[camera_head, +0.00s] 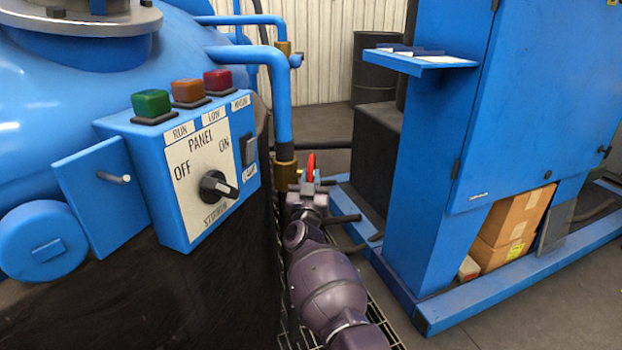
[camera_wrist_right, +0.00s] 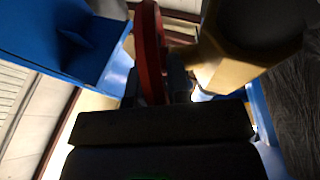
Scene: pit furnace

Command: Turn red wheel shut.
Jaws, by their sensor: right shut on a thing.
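The red wheel (camera_head: 311,168) shows as a narrow red edge just above my right gripper (camera_head: 308,188) in the head view, beside the blue pipe with its brass fittings. In the right wrist view the red wheel (camera_wrist_right: 150,50) is seen nearly edge-on, running down between the dark fingers of my right gripper (camera_wrist_right: 160,92). The gripper is shut on the wheel's rim. A brass fitting (camera_wrist_right: 245,50) is close on the right of the wheel in that view. Most of the wheel is hidden by the gripper. My left gripper is in neither view.
A blue control panel (camera_head: 190,165) with coloured buttons and a black knob stands left of my right arm. A blue cabinet (camera_head: 540,100) with a small shelf (camera_head: 420,62) stands on the right, with cardboard boxes (camera_head: 510,228) below. A dark drum (camera_head: 375,68) is behind.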

